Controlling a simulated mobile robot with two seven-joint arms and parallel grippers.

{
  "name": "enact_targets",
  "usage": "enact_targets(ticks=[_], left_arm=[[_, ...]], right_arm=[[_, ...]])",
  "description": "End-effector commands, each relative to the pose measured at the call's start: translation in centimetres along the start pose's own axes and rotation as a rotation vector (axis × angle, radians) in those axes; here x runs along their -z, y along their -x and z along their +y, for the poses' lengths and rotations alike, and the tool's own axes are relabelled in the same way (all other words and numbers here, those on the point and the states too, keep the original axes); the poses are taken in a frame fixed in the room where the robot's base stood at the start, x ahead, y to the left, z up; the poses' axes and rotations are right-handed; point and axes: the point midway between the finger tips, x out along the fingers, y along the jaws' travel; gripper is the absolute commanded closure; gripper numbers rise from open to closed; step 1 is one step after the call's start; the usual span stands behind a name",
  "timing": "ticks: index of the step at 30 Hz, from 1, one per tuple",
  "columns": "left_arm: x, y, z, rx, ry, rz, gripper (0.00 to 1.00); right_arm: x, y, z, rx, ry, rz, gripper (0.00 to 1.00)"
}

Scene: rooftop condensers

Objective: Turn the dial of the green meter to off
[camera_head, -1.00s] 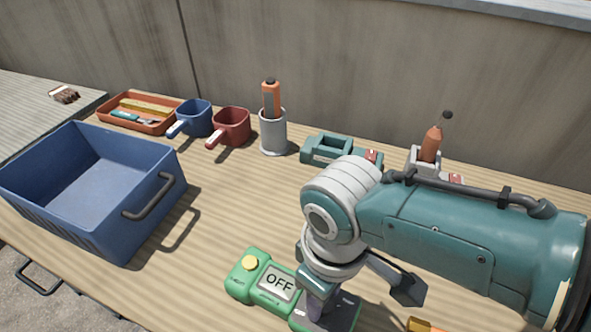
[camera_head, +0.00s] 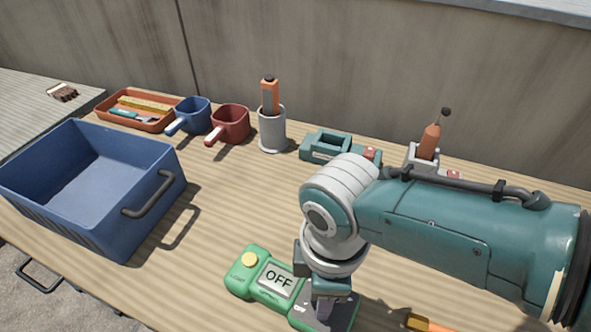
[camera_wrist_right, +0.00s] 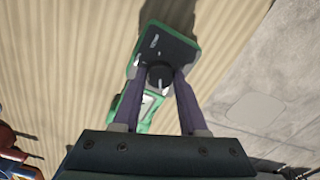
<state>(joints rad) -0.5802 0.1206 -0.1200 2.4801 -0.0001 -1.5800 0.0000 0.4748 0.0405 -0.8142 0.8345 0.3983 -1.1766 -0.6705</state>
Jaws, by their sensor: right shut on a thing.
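The green meter (camera_head: 243,280) lies on the table in front of my right arm, with a yellow button and a screen that reads OFF. Its dark dial face shows in the right wrist view, where the green meter (camera_wrist_right: 192,48) has a round black dial (camera_wrist_right: 160,76) with a pale pointer line. My right gripper (camera_wrist_right: 161,84) is shut on the dial, one finger on each side. In the head view my right gripper (camera_head: 323,310) is over the right end of the meter and hides the dial. My left gripper is not in view.
A blue crate (camera_head: 150,178) stands at the left. An orange tray (camera_head: 112,117), a blue mug (camera_head: 193,117), a red mug (camera_head: 231,124) and a grey cup (camera_head: 272,130) line the back. An orange-handled tool (camera_head: 425,323) lies near the front right.

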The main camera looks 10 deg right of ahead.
Motion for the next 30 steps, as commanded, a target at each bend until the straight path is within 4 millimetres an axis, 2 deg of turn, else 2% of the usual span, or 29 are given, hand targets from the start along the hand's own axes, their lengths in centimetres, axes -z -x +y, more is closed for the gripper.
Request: enact_targets(ticks=[13, 14, 15, 21, 30], left_arm=[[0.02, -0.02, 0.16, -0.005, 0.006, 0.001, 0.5], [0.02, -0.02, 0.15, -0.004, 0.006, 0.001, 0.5], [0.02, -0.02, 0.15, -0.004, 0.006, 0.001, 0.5], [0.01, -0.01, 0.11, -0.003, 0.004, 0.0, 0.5], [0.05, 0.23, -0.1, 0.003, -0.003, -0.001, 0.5]], right_arm=[[-0.11, -0.07, 0.02, -0.002, 0.013, -0.003, 1.0], [-0.11, -0.07, 0.02, -0.002, 0.012, -0.003, 0.56], [-0.1, -0.07, 0.02, -0.001, 0.012, -0.003, 0.52], [-0.07, -0.04, 0.01, -0.001, 0.011, -0.002, 0.29], [-0.01, 0.33, 0.02, -0.001, 0.011, 0.0, 0.28]])
